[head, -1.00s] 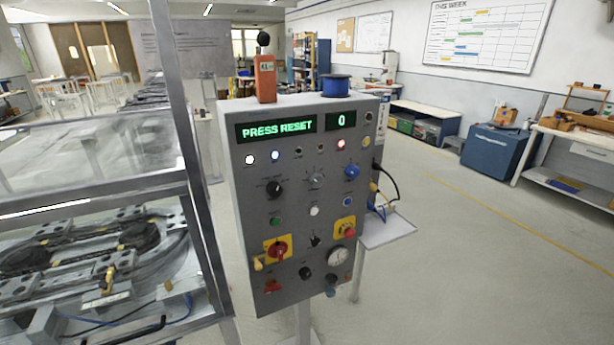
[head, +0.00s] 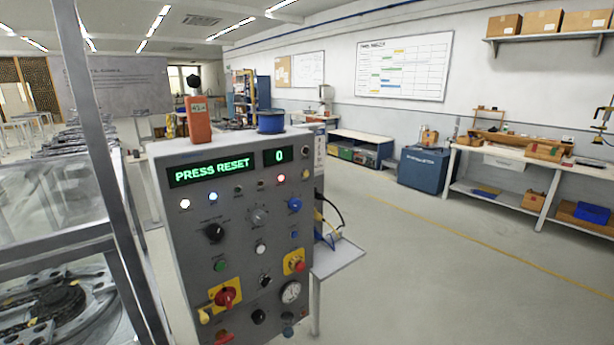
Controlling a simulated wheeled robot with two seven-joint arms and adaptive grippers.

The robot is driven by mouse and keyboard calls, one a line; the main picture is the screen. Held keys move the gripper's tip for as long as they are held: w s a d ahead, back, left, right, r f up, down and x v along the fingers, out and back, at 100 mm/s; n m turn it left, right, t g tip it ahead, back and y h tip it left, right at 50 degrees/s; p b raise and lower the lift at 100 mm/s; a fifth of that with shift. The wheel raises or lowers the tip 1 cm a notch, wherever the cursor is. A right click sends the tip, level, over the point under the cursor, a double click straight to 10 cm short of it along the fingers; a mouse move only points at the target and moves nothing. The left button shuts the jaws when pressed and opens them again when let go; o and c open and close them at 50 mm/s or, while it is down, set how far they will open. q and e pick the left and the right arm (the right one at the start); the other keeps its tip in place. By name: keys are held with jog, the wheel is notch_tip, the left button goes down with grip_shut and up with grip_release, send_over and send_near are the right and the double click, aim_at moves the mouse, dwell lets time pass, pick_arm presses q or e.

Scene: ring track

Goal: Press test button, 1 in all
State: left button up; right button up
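The grey control panel (head: 184,250) stands upright left of the middle in the head view. Its green display (head: 212,170) reads PRESS RESET, and a smaller display (head: 278,156) reads 0. Below are a lit white lamp, a blue lamp and a red lamp. The panel carries a green button (head: 220,265), a white button (head: 260,248), a blue button (head: 294,235), a black knob (head: 214,232) and a red emergency stop (head: 296,261) on a yellow plate. Labels are too small to read, so I cannot tell which is the test button. Neither gripper is in view.
A metal-framed machine with a ring track (head: 60,305) stands close at the left. A small side shelf (head: 338,258) juts from the panel's right side. An orange device (head: 197,120) and a blue spool (head: 271,122) sit on top. The floor at the right is open.

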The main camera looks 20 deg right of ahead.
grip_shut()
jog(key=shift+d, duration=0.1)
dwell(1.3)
